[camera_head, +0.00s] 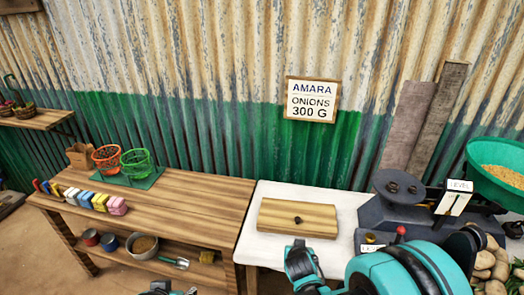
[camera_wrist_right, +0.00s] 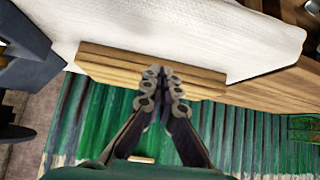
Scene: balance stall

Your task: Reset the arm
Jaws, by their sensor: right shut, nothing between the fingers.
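My right gripper (camera_wrist_right: 162,72) is shut and empty in the right wrist view. In that view its fingertips overlap a wooden box (camera_wrist_right: 108,65); I cannot tell whether they touch it. In the head view the right arm comes in from the bottom right, and its dark and teal gripper (camera_head: 299,258) is just in front of the white table. The wooden box (camera_head: 270,216), with a small dark knob, lies flat on that table. My left gripper (camera_head: 160,288) only just shows at the bottom edge, and its fingers are not clear.
A balance scale (camera_head: 400,212) and a green pan of grain (camera_head: 496,178) stand to the right. The wooden bench (camera_head: 190,200) holds coloured blocks (camera_head: 100,201) and red and green baskets (camera_head: 136,163). Its middle is clear. Potatoes (camera_head: 486,262) lie at the lower right.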

